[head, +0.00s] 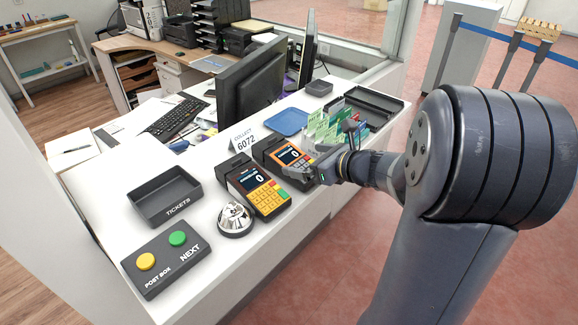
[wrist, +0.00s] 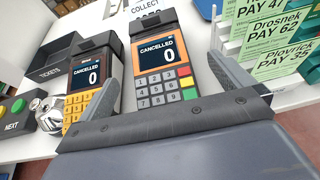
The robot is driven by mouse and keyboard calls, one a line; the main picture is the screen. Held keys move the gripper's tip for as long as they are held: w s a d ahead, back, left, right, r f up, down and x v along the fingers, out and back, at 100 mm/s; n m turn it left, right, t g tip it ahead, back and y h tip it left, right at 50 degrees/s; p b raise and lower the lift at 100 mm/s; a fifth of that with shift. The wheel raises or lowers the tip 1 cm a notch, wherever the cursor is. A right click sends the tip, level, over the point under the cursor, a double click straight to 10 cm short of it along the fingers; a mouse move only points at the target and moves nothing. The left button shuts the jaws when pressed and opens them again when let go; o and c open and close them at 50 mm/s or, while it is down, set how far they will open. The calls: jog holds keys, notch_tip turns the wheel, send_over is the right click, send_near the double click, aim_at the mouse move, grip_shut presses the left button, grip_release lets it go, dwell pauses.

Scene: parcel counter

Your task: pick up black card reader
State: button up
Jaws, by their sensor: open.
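Two card readers stand on the counter. The left reader (head: 257,188) has a black face, yellow keys and a screen reading 0; in the wrist view (wrist: 84,92) it is at the left, partly behind a finger. The right reader (head: 290,155) has an orange face and grey keys; in the wrist view (wrist: 160,72) it shows between my fingers, its screen reading CANCELLED 0. My gripper (head: 312,172) is open and empty, at the right reader's near right edge. The wrist view shows its two spread fingers (wrist: 163,75). Whether a finger touches the reader I cannot tell.
A silver bell (head: 235,219), a button box (head: 165,258) and a TICKETS tray (head: 165,196) lie left of the readers. A COLLECT sign (head: 245,140) stands behind them. Green cards (head: 325,125) and a blue tray (head: 287,121) are close beyond. A monitor (head: 252,88) stands farther back.

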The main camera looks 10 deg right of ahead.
aim_at(291, 157)
jog(key=x, duration=0.5)
jog(key=shift+a+f, duration=0.1)
jog(key=shift+f, duration=0.05)
jog(key=c, duration=1.3)
jog(key=shift+o, duration=0.2)
